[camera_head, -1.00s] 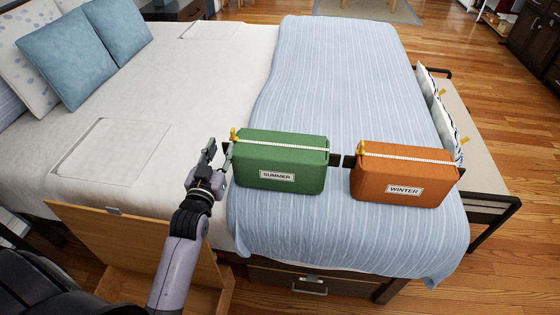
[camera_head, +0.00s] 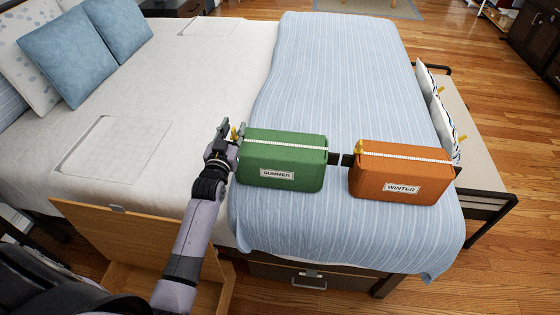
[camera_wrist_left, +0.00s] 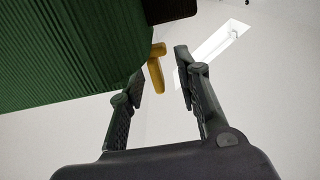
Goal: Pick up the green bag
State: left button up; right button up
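The green bag (camera_head: 283,160) labelled SUMMER lies on the blue striped blanket at the middle of the bed. Its white zipper runs along the top, with a yellow pull at the left end. My left gripper (camera_head: 229,135) is at the bag's left end. In the left wrist view, the gripper's two fingers (camera_wrist_left: 158,72) are apart, with the yellow pull (camera_wrist_left: 156,68) showing between their tips. The green side of the bag (camera_wrist_left: 65,50) fills the upper left there, close to one finger. I cannot tell whether they touch. My right gripper is not in view.
An orange bag (camera_head: 401,172) labelled WINTER lies to the right on the blanket (camera_head: 330,70). An open wooden drawer or box (camera_head: 140,243) stands by the bed's front edge, under my left arm. Blue pillows (camera_head: 66,67) lie at the upper left.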

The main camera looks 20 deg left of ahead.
pick_arm(q)
grip_shut()
jog(key=shift+r, duration=0.1)
dwell(0.9)
